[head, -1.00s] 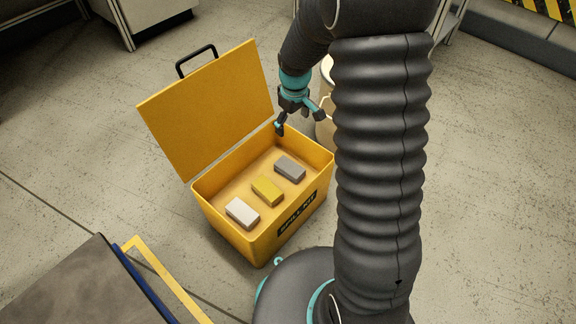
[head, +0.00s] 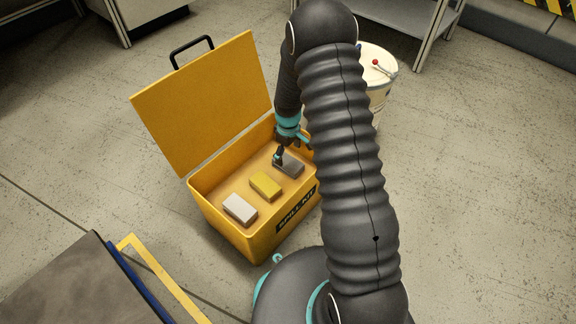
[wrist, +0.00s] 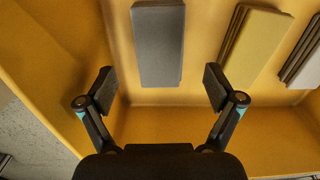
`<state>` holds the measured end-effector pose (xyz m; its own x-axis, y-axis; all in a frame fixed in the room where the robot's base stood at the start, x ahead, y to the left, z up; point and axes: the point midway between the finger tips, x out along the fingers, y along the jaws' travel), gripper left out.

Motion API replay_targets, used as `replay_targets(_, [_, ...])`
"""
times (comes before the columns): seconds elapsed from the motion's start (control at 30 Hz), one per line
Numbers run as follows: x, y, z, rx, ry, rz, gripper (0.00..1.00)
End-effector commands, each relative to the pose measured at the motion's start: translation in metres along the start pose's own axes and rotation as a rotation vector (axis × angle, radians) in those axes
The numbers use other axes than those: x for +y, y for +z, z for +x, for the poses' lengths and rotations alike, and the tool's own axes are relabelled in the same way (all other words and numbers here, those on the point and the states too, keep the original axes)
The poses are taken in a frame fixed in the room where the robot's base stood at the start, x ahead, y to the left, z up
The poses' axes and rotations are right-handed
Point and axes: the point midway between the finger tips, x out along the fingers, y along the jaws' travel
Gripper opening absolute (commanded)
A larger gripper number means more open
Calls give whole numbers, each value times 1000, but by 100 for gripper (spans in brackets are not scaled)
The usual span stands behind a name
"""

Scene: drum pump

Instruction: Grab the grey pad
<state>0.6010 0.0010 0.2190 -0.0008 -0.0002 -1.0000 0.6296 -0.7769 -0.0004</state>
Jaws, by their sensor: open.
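The grey pad (head: 290,167) lies flat in the yellow spill kit box, at the right end of a row of pads. In the wrist view the grey pad (wrist: 159,45) is beyond my fingertips, roughly centred between them. My gripper (head: 292,156) is inside the box over the grey pad and partly covers it. My gripper also shows in the wrist view (wrist: 160,84), with its two fingers spread wide and nothing between them. The yellow pad (head: 266,185) lies beside the grey one, and the white pad (head: 240,208) lies at the left.
The box's front wall (head: 265,235) stands close to the pads, and its open lid (head: 200,105) rises behind. A pale drum (head: 378,68) stands behind my arm at the right. A dark-topped cart (head: 70,285) is at the lower left.

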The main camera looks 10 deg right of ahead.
Motion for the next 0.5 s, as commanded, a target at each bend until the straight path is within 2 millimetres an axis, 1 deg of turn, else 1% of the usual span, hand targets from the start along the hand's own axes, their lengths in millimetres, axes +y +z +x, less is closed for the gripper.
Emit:
replay_targets(0.03, [0, 0, 4, 0, 0, 0, 92])
replay_targets(0.27, [0, 0, 15, 0, 0, 0, 92])
replay_targets(0.5, [0, 0, 48, -2, -1, 0, 92])
